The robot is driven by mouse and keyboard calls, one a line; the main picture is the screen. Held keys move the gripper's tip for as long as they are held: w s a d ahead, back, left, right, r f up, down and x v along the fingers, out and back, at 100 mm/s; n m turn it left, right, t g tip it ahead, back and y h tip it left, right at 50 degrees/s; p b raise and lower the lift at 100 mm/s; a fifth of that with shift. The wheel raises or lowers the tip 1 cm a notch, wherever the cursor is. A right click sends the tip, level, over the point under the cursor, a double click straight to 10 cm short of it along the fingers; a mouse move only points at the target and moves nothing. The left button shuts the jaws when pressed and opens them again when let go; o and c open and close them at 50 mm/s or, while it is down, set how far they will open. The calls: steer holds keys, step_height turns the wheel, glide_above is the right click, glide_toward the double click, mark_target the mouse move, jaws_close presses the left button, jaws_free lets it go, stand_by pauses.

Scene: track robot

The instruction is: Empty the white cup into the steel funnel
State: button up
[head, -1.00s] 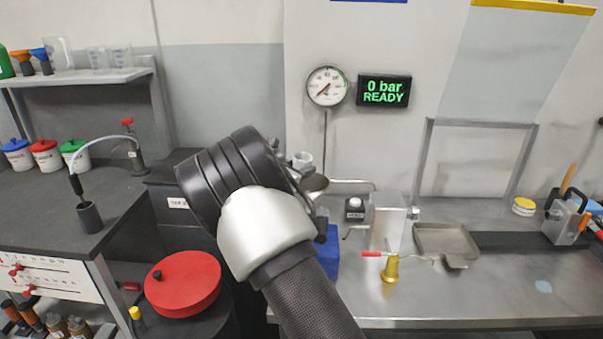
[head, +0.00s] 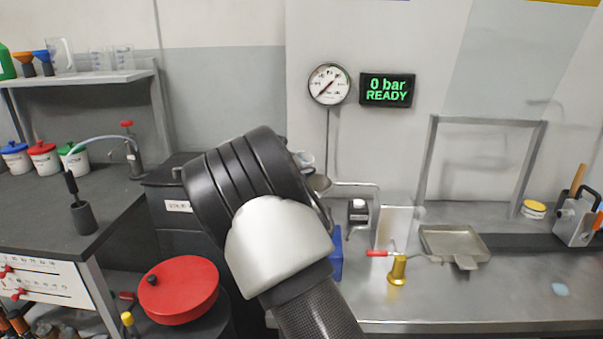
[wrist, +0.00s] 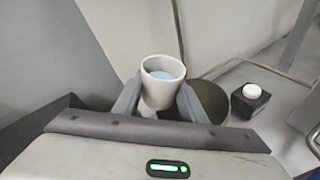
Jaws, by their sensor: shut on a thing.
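The white cup (wrist: 154,95) is between the two fingers of my gripper (wrist: 156,98) in the wrist view, with light blue contents showing inside. My gripper is shut on it, and the cup looks about upright. The steel funnel (wrist: 212,97) is just to the right of the cup and partly hidden behind the right finger. In the head view my arm hides most of the gripper; a bit of the cup (head: 306,158) and the funnel's edge (head: 320,183) show past its right side.
A black bottle with a white cap (head: 357,210) stands right of the funnel. A brass piece with a red handle (head: 397,268) and a metal tray (head: 450,241) are on the steel bench. A red round lid (head: 178,290) is at lower left. A display (head: 387,90) reads "0 bar READY".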

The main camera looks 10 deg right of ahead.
mark_target(299, 160)
steer(key=shift+m+t+b, duration=0.3)
steer(key=shift+m+b, duration=0.5)
steer(key=shift+b, duration=1.65)
steer(key=shift+a+r+m+t+y, duration=0.1)
steer(key=shift+r+m+t+y, duration=0.05)
steer(key=shift+m+t+y, duration=0.2)
steer(key=shift+w+r+m, duration=0.1)
steer(key=shift+r+m, duration=0.2)
steer(key=shift+m, duration=0.15)
steer(key=shift+r+m+t, duration=0.25)
steer(key=shift+m+t, duration=0.3)
steer(key=shift+m, duration=0.65)
steer(key=m, duration=0.1)
steer(key=r+m+t, duration=0.1)
steer(key=m, duration=0.2)
steer(key=shift+s+d+r+m+t, duration=0.2)
steer(key=shift+r+m+t, duration=0.1)
steer(key=shift+m, duration=0.1)
